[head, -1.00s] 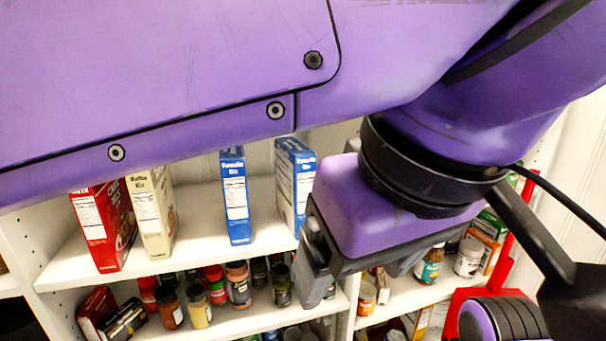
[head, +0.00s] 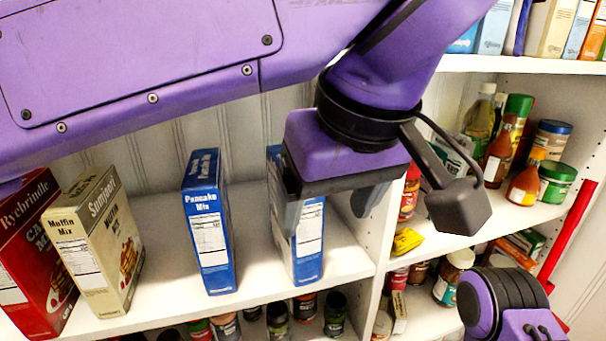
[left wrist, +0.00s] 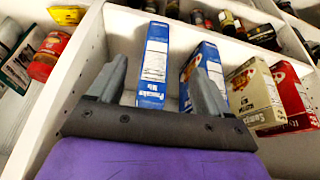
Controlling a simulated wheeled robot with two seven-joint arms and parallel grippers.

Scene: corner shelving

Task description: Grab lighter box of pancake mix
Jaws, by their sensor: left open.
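Two blue pancake mix boxes stand upright on the middle shelf. The left box (head: 207,230) is fully in sight in the head view. The right box (head: 309,245) is partly hidden behind my left gripper (head: 322,205). In the left wrist view, my open left gripper (left wrist: 159,88) has the right box (left wrist: 153,60) showing between its fingers. The left box (left wrist: 207,52) is partly covered by the right-hand finger there. I cannot tell whether the fingers are beside the box or still in front of it. Which box is lighter does not show. My right gripper is not in view.
A cream muffin mix box (head: 95,245) and a red box (head: 35,260) stand left of the blue boxes. A white divider (head: 380,235) rises close to the right box. Jars stand on the shelf below, and bottles (head: 500,150) on the right shelves. Bare shelf lies between the blue boxes.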

